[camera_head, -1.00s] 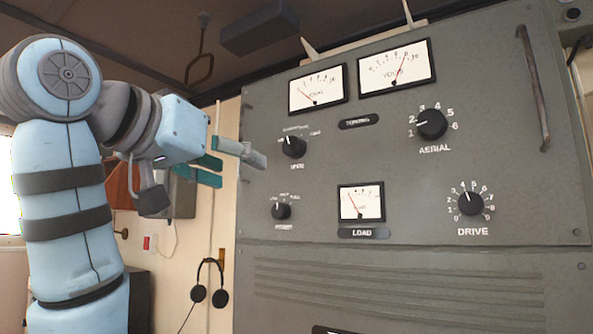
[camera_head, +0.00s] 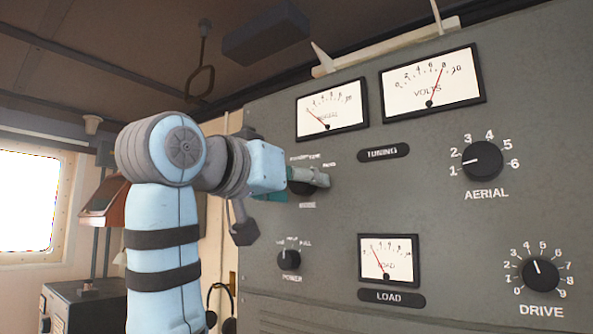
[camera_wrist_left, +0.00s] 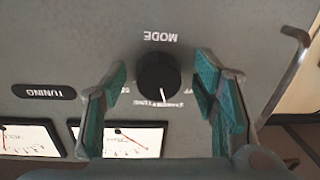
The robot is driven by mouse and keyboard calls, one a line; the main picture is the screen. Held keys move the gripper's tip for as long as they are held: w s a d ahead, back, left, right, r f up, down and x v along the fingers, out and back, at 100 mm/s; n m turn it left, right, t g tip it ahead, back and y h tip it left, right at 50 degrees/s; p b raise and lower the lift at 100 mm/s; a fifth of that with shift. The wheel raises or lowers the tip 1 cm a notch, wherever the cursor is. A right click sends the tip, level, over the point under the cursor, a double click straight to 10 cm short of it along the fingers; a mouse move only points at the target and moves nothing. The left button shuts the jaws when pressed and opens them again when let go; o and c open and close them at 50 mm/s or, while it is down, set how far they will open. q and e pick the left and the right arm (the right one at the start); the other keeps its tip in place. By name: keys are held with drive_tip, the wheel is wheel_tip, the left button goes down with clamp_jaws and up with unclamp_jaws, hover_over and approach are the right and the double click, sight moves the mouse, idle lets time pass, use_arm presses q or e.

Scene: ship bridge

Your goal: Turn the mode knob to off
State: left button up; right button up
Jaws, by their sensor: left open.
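The mode knob (camera_wrist_left: 158,75) is a round black knob on the grey panel. The wrist view shows it upside down, with the word MODE above it and the white pointer line toward the middle label below. In the head view my left gripper (camera_head: 303,184) is at the knob and covers most of it. In the wrist view the open teal fingers stand on either side of the knob, with gaps showing between them and it. The label on the right in that view is partly hidden by a finger. My right gripper is not in view.
The power knob (camera_head: 289,260) is below the mode knob. The load meter (camera_head: 388,262), aerial knob (camera_head: 482,160) and drive knob (camera_head: 540,272) are to the right. Two meters are above, including the volts meter (camera_head: 432,82). A headset (camera_head: 220,303) hangs at lower left.

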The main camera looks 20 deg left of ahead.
use_arm(q)
drive_tip(key=shift+s+a, duration=0.1)
drive_tip(key=shift+s, duration=0.15)
drive_tip(key=shift+s+r, duration=0.15)
drive_tip(key=shift+s, duration=0.2)
drive_tip(key=shift+c, duration=0.5)
drive_tip(key=shift+s+r, duration=0.1)
drive_tip(key=shift+s, duration=0.1)
drive_tip(key=c, duration=0.6)
drive_tip(key=shift+s+a, duration=0.1)
drive_tip(key=shift+s, duration=0.05)
clamp_jaws()
drive_tip(key=shift+d, duration=0.25)
drive_tip(key=shift+o, duration=1.2)
unclamp_jaws()
drive_tip(key=shift+a, duration=0.45)
drive_tip(key=o, duration=0.3)
drive_tip(key=shift+a, duration=0.1)
drive_tip(key=shift+o, duration=0.8)
drive_tip(key=shift+w, duration=0.3)
drive_tip(key=shift+w+d, duration=0.15)
drive_tip(key=shift+d, duration=0.45)
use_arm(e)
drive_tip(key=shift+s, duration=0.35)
